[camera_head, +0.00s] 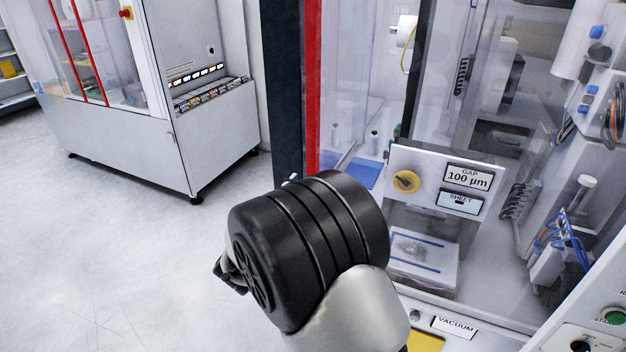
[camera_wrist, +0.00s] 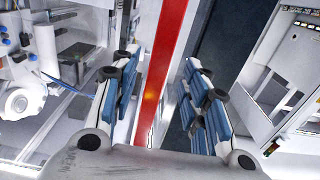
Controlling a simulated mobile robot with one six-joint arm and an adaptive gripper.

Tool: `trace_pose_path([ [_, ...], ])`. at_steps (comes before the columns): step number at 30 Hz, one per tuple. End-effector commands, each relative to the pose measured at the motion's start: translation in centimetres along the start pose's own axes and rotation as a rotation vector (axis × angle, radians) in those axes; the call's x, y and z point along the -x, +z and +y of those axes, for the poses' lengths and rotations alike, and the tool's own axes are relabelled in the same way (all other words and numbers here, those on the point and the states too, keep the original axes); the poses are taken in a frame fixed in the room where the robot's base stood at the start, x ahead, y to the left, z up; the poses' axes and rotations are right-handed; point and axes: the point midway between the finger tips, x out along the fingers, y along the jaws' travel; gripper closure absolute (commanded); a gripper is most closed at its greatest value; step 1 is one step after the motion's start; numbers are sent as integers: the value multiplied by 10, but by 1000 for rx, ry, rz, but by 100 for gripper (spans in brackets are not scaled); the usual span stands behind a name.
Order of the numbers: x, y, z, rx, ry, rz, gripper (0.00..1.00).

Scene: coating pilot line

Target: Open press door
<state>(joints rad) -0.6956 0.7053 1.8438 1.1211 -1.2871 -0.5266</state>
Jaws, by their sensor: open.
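The press door shows in the head view as a clear panel (camera_head: 352,75) right of a red upright strip (camera_head: 311,90), beside a dark post (camera_head: 284,90). The door looks shut, though its lower edge is hidden behind my arm. In the wrist view, my gripper (camera_wrist: 158,68) is open, with blue finger pads on both sides. The red strip (camera_wrist: 163,55) runs between the fingers in the picture. I cannot tell how far it is from the pads or whether either touches. In the head view my black wrist joint hides most of the gripper.
Behind the clear panels are a gap display panel (camera_head: 467,177) with a yellow knob (camera_head: 406,181) and a white sheet stage (camera_head: 422,258). A green button (camera_head: 614,317) sits lower right. A white cabinet (camera_head: 150,135) stands at the back left. The floor at left is free.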

Motion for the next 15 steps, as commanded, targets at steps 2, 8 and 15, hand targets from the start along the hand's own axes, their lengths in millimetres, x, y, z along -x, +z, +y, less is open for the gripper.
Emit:
trace_pose_path([
  [2, -18, 1, 1, -1, 3, 0, 58],
  [8, -48, 1, 0, 0, 1, -1, 58],
  [15, -62, 0, 0, 1, 0, -1, 58],
])
